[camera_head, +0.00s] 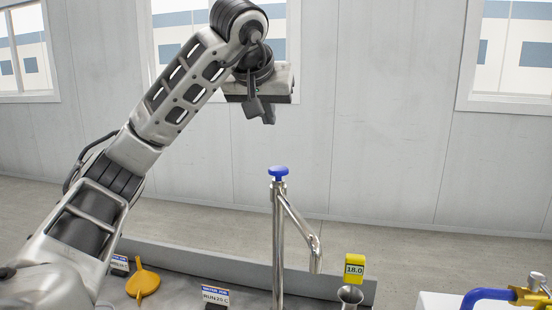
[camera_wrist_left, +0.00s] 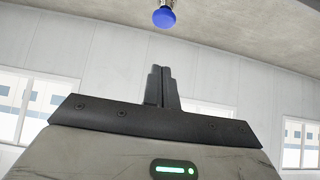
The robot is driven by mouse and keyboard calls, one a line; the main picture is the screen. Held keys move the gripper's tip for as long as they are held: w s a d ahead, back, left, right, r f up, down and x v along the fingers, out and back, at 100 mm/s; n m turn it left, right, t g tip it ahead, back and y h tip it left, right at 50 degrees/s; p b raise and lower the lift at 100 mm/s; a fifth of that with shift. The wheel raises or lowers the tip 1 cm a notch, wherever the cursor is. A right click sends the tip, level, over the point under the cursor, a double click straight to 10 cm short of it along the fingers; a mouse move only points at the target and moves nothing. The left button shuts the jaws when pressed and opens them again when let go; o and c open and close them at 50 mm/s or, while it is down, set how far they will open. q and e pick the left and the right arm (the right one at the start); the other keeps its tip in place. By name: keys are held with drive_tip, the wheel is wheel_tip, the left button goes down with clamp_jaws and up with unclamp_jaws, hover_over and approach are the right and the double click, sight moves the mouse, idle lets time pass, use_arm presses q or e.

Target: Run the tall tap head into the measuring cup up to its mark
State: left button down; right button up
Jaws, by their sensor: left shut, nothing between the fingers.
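The tall tap head (camera_head: 279,235) is a steel column with a blue knob (camera_head: 278,173) on top and a side pipe slanting down to the right. The knob also shows at the top of the left wrist view (camera_wrist_left: 164,17). A metal cup (camera_head: 350,295), likely the measuring cup, stands right of the side pipe, cut off by the bottom edge. Its mark and contents cannot be made out. My left gripper (camera_head: 268,117) is shut and empty, above the knob and apart from it; its fingers meet in the wrist view (camera_wrist_left: 161,86). My right gripper is out of view.
A yellow display (camera_head: 354,268) reading 18.0 stands behind the cup. An orange funnel (camera_head: 143,284) and a sign (camera_head: 215,297) reading "RUN 20" are left of the tap. A blue hose with a brass fitting (camera_head: 528,296) is at lower right. The air around the knob is clear.

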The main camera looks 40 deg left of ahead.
use_arm(q)
hover_over(279, 167)
drive_tip(key=s+d, duration=0.1)
drive_tip(key=s, duration=0.1)
wheel_tip(279, 167, down, 7)
drive_tip(key=shift+s+d+f, duration=0.1)
drive_tip(key=shift+s, duration=0.05)
wheel_tip(279, 167, down, 2)
drive_tip(key=shift+s+f, duration=0.1)
drive_tip(key=shift+f, duration=0.7)
